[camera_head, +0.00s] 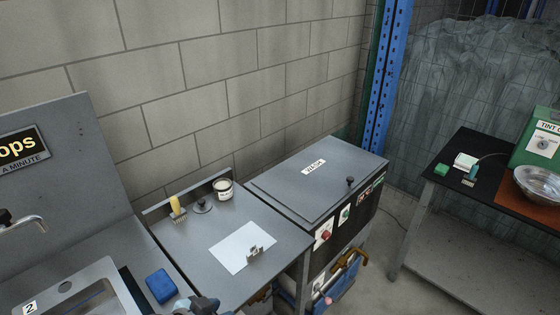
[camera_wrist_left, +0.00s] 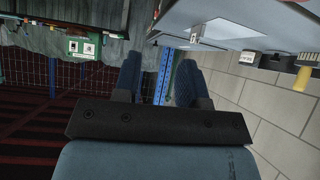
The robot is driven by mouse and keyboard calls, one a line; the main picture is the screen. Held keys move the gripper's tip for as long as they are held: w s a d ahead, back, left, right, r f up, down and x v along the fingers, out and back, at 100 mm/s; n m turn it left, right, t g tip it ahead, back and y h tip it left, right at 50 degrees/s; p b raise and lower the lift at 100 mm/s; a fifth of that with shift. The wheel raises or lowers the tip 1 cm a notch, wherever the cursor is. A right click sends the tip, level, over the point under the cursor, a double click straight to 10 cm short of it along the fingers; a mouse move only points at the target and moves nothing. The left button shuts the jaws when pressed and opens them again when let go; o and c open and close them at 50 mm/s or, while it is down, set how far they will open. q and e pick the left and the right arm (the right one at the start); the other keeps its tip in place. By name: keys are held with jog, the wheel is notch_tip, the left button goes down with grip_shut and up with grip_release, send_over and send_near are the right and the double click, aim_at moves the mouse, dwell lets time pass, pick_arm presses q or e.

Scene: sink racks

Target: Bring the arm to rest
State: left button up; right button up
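In the left wrist view my left gripper (camera_wrist_left: 159,84) points out with its two blue ribbed fingers apart and nothing between them. Behind the gap stands a blue perforated post far off. The same post shows in the head view (camera_head: 388,80). In the head view only a small blue-grey and dark piece of my own arm shows at the bottom edge, just right of the blue sponge (camera_head: 161,286); I cannot tell which arm it is. My right gripper is not clearly seen in either view.
A grey side table (camera_head: 285,243) holds a yellow-handled brush (camera_head: 176,205), a jar (camera_head: 224,188) and a white sheet (camera_head: 232,253). A lidded wash cabinet (camera_head: 290,180) stands right of it. A sink (camera_head: 110,270) is at left. A dark table (camera_head: 455,150) with a metal bowl (camera_head: 540,183) stands right, across open floor.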

pick_arm(q)
jog(key=s+a+f+n+t+y, duration=0.3)
jog(key=s+a+f, duration=0.3)
jog(key=s+f, duration=0.5)
jog(key=shift+s+a+n+y, duration=0.15)
jog(key=shift+s+n+y, duration=0.2)
jog(key=shift+n, duration=0.45)
jog(key=shift+s, duration=0.1)
